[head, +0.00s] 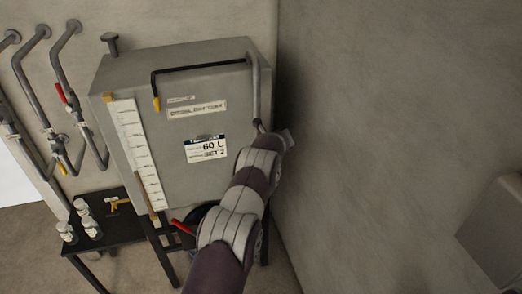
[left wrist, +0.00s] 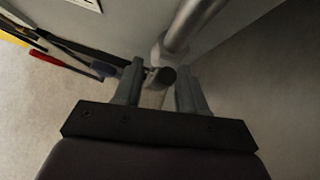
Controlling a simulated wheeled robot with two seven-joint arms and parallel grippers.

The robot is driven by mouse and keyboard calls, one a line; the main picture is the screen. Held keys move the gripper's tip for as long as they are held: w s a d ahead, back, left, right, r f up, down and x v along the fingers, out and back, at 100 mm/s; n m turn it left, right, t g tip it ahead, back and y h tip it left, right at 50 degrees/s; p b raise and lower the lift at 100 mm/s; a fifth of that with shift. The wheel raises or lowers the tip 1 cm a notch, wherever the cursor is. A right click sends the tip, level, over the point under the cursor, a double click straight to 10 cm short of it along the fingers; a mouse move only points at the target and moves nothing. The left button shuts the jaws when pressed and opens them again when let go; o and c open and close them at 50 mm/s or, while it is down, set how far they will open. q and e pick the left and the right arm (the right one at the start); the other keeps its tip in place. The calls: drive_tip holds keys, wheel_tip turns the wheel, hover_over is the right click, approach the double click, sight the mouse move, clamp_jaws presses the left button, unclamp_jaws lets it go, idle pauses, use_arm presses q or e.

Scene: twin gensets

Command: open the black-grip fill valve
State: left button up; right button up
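A grey tank (head: 180,130) labelled 60 L, SET 2 stands against the wall. A grey pipe (head: 254,85) runs down its right side, and its lower end also shows in the left wrist view (left wrist: 182,32). A short dark grip (left wrist: 163,76) with a paler stem is beside that pipe end. My left gripper (head: 284,138) is at the tank's lower right, by the pipe end. In the left wrist view its fingers (left wrist: 160,92) are apart, one on each side of the dark grip; contact is unclear. In the head view my arm hides most of the valve. My right gripper is out of view.
A red lever (head: 183,227) sits below the tank. Wall pipes with red and yellow handles (head: 62,94) are at the left. A dark table (head: 105,235) holds several small jars (head: 83,207). A bare wall (head: 390,110) closes the right side, with a grey box (head: 495,230) lower right.

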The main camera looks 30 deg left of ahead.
use_arm(q)
drive_tip(key=shift+r, duration=0.1)
drive_tip(key=b+v, duration=0.4)
drive_tip(key=v, duration=0.8)
drive_tip(key=shift+d, duration=0.3)
drive_tip(key=shift+s+r, duration=0.1)
